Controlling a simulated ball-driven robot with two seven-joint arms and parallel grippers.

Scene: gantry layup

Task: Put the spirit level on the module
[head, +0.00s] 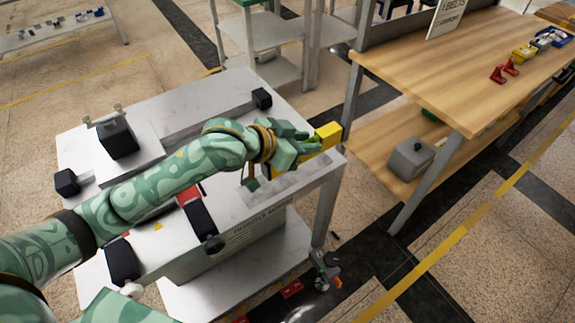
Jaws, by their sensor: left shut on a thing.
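My left gripper (290,150) is shut on a yellow bar, which looks like the spirit level (327,134). It holds the bar over the right end of the white marbled table; the fingers hide the bar's middle. I cannot tell if the bar touches the surface below. My arm hides part of the table. My right gripper is not in view.
Black blocks (118,138) stand on the white table (185,92). A wooden bench (455,85) at right carries red pieces (504,71) and a yellow item (524,51). A grey box (411,157) sits on its lower shelf. A clamp-like tool (325,270) is at the lower middle.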

